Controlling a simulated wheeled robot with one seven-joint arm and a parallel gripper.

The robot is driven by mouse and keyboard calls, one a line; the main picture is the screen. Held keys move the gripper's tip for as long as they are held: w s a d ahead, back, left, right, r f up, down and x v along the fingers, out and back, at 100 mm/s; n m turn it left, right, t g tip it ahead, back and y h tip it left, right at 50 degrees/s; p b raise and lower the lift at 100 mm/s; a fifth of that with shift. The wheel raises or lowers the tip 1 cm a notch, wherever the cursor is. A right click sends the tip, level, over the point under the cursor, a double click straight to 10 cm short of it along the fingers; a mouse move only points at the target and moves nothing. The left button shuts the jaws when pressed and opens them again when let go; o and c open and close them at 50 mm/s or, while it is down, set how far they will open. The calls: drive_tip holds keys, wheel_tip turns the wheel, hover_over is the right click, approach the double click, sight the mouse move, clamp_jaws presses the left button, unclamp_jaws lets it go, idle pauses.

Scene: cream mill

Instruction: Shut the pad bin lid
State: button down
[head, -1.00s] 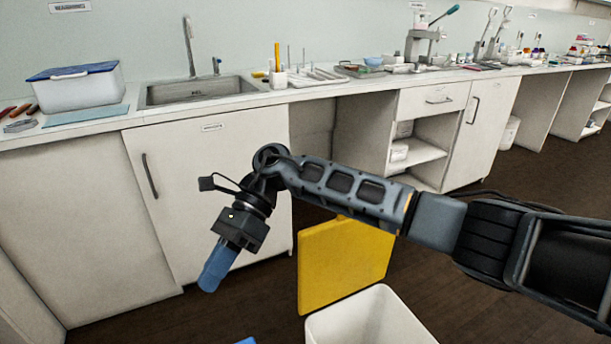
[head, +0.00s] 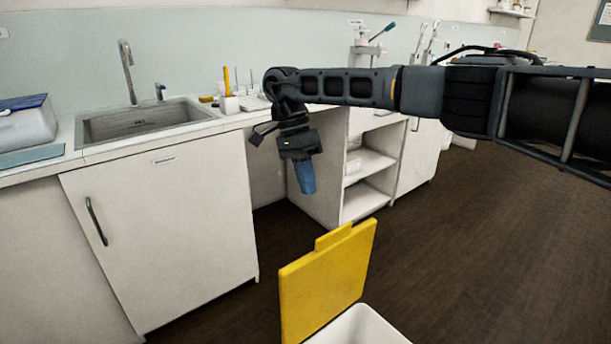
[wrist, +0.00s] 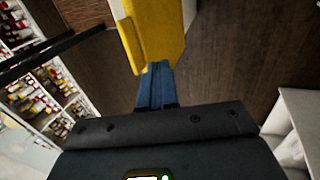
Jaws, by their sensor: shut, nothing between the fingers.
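The pad bin is a white bin (head: 362,328) on the floor at the bottom of the head view, cut off by the frame edge. Its yellow lid (head: 325,283) stands up, open, at the bin's far side, with a tab on its top edge. My gripper (head: 307,190), with blue fingers, points down above and beyond the lid in the head view. It is shut and empty. In the wrist view the blue fingers (wrist: 155,85) appear just below the yellow lid (wrist: 155,30) in the picture; I cannot tell whether they touch it.
A white cabinet (head: 160,235) with a sink (head: 145,120) above stands at the left. Open shelves (head: 368,165) stand behind my gripper. Dark floor (head: 470,250) is free to the right. The wrist view shows a shelf with bottles (wrist: 45,85) at left.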

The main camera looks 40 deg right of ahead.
drive_tip(key=s+f, duration=0.6)
drive_tip(key=shift+p, duration=0.45)
drive_tip(key=shift+s, duration=0.2)
